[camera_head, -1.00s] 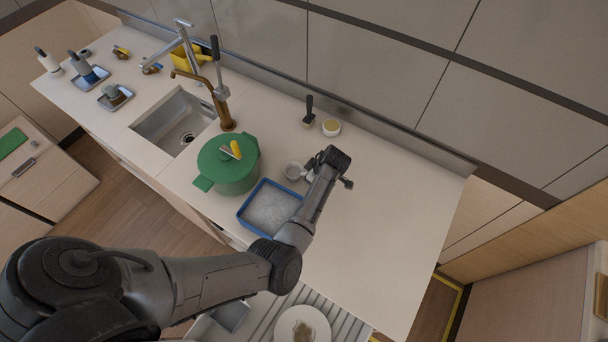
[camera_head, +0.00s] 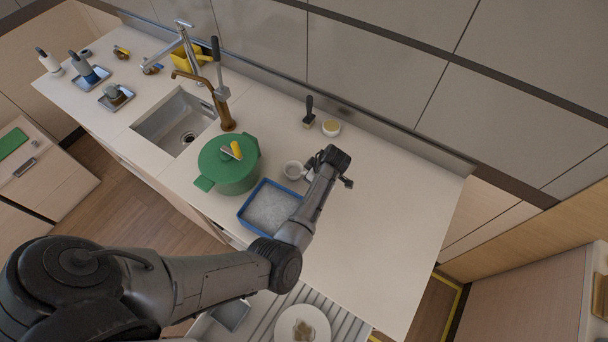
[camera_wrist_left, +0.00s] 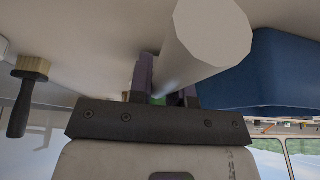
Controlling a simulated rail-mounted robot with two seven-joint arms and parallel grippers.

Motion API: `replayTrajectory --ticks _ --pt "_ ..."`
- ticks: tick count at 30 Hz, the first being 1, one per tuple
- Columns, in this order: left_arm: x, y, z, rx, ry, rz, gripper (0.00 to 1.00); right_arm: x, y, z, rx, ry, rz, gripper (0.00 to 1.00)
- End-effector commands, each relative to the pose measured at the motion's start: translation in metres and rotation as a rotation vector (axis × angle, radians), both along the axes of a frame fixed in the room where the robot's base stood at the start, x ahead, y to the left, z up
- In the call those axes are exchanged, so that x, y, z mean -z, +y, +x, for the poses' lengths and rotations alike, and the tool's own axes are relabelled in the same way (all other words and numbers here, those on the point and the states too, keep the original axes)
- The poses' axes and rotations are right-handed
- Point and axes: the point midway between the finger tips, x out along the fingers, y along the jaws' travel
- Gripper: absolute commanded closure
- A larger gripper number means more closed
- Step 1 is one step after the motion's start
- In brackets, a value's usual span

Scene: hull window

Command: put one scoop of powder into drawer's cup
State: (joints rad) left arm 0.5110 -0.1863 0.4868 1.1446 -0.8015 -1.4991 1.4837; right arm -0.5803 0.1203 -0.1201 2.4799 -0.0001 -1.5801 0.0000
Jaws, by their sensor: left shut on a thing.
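My left gripper (camera_head: 312,174) is over the counter, just behind the blue tray (camera_head: 243,216), which holds pale granular material. The gripper is shut on a small white cup-like piece (camera_head: 293,169), perhaps the scoop. In the left wrist view a white cylinder (camera_wrist_left: 208,38) sticks out from between the fingers (camera_wrist_left: 163,95), and the blue tray (camera_wrist_left: 270,75) is beside it. I cannot see whether there is powder in the white piece. A drawer (camera_head: 262,318) at the bottom is open; a white round dish (camera_head: 290,315) in it has something brownish inside. My right gripper is not in view.
A green lidded pot (camera_head: 232,178) stands left of the tray, near the sink (camera_head: 165,122) and brown tap (camera_head: 220,105). The counter's right side is clear.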

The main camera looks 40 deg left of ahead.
Motion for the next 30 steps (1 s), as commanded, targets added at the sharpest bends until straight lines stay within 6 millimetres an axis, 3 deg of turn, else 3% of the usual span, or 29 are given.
replayTrajectory --ticks 30 --pt "-0.0080 0.0000 0.0002 0.000 0.000 0.000 1.00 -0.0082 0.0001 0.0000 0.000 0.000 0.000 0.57"
